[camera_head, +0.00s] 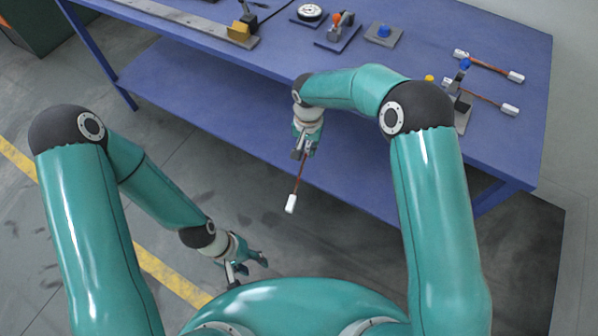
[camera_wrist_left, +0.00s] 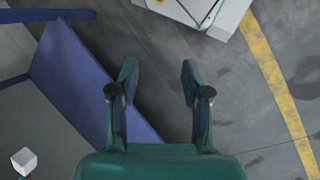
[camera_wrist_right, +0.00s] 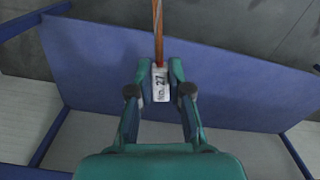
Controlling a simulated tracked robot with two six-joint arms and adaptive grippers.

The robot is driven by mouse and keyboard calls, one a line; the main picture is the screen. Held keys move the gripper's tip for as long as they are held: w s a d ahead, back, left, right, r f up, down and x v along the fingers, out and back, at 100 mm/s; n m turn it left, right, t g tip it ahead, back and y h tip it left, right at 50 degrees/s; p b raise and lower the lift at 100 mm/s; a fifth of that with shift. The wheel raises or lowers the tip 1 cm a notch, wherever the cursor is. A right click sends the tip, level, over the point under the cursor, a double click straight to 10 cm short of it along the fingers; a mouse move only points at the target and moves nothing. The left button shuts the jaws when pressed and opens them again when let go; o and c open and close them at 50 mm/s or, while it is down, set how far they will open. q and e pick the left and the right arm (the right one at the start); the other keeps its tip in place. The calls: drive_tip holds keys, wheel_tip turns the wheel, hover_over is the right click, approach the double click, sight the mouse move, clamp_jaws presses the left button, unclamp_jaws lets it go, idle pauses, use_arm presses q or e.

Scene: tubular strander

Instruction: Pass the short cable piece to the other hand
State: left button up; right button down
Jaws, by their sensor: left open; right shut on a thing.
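The short cable piece (camera_head: 298,185) is a thin orange-brown cable with white end pieces. My right gripper (camera_head: 302,152) is shut on one end of it, in front of the table, and the cable hangs down, slightly tilted. In the right wrist view a white end labelled "NO. 27" (camera_wrist_right: 160,86) sits between the fingertips, with the cable (camera_wrist_right: 158,35) running away from them. My left gripper (camera_head: 250,270) is open and empty, lower and to the left, apart from the cable. A white block, likely the cable's free end (camera_wrist_left: 24,160), shows in the left wrist view's lower left corner.
The blue table (camera_head: 440,135) has a lower shelf (camera_head: 215,95). On top are two similar cable pieces, one lying at the right (camera_head: 488,66) and one at a small stand (camera_head: 488,98), plus several small fixtures. A yellow line (camera_head: 165,275) crosses the grey floor.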

use_arm(q)
drive_tip(key=g, duration=0.1)
wheel_tip(320, 180, up, 22)
drive_tip(key=m+t+y, duration=0.2)
drive_tip(key=m+y, duration=0.2)
drive_tip(key=m, duration=0.2)
hover_over(290, 206)
drive_tip(key=d, duration=0.1)
wheel_tip(290, 206, down, 12)
drive_tip(key=shift+d, duration=0.25)
drive_tip(key=shift+s, duration=0.1)
